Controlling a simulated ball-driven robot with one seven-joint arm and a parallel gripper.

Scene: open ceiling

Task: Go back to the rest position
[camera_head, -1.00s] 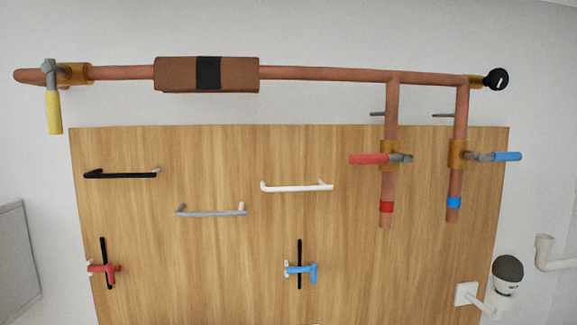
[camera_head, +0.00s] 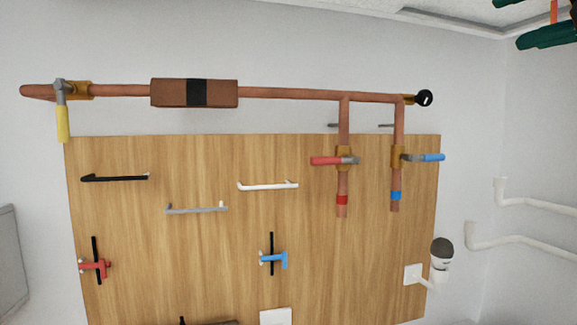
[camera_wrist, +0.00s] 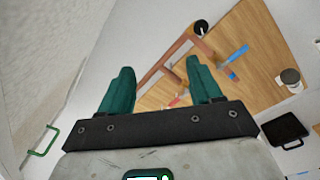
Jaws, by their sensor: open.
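My gripper (camera_wrist: 160,90) is open and empty in the wrist view, its two green fingers apart. Its tips also show at the top right corner of the head view (camera_head: 548,25), away from the wall board. The wooden board (camera_head: 210,240) carries copper pipes (camera_head: 290,94) with a yellow-handled valve (camera_head: 62,122), a red-handled valve (camera_head: 326,161) and a blue-handled valve (camera_head: 428,157). In the wrist view the board (camera_wrist: 255,45) is tilted, beyond the fingers. Nothing touches the fingers.
Black (camera_head: 115,178), grey (camera_head: 196,210) and white (camera_head: 268,186) bar handles are on the board. A dark-topped white fixture (camera_head: 442,258) sticks out at its right edge. White pipes (camera_head: 525,239) run along the right wall. A green handle (camera_wrist: 42,141) shows in the wrist view.

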